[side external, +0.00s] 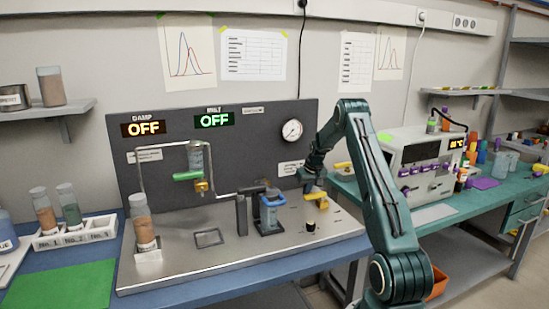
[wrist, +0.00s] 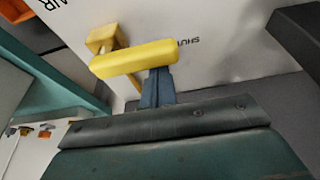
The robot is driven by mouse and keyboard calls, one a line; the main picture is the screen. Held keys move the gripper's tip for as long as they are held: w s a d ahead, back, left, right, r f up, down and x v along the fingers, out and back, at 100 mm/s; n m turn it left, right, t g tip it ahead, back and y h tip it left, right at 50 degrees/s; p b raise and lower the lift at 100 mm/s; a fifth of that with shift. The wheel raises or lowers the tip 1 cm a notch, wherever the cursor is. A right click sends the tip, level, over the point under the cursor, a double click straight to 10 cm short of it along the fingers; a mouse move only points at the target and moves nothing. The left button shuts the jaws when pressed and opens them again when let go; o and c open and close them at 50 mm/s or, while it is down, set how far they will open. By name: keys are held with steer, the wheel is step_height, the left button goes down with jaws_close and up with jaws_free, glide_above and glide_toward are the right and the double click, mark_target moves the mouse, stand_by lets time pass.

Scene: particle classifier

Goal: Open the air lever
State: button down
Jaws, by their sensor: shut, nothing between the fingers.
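The air lever (side external: 317,196) is a yellow bar at the right end of the metal base plate. In the wrist view, the yellow lever (wrist: 133,62) lies across the upper middle, with an ochre part (wrist: 102,39) behind its left end. "SHUT" is printed beside the lever's right end and part of "AIR" shows at top left. My gripper (side external: 310,185) is shut and empty, close beside the lever. In the wrist view its fingers (wrist: 160,86) reach up to the lever's lower edge; I cannot tell whether they touch it.
A blue-framed holder (side external: 269,212) and a dark post (side external: 242,215) stand left of the lever. A black knob (side external: 310,226) is in front. The dark panel (side external: 255,150) with a gauge (side external: 292,130) rises behind. A teal bench (side external: 480,200) with an instrument stands to the right.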

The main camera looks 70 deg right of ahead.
mark_target(306, 197)
steer(key=shift+s+a, duration=0.1)
steer(key=shift+a, duration=0.05)
steer(key=shift+s+a, duration=0.85)
steer(key=shift+a, duration=0.1)
steer(key=shift+s+a, duration=0.3)
steer(key=shift+s, duration=0.35)
steer(key=shift+s+a, duration=0.3)
steer(key=shift+s, duration=0.3)
steer(key=w, duration=0.3)
steer(key=shift+w+a, duration=0.15)
steer(key=shift+a, duration=0.25)
steer(key=shift+w+r, duration=0.25)
steer(key=shift+w, duration=0.05)
steer(key=s+r, duration=0.3)
steer(key=r, duration=0.6)
steer(key=shift+s+d, duration=0.15)
steer(key=shift+d, duration=0.2)
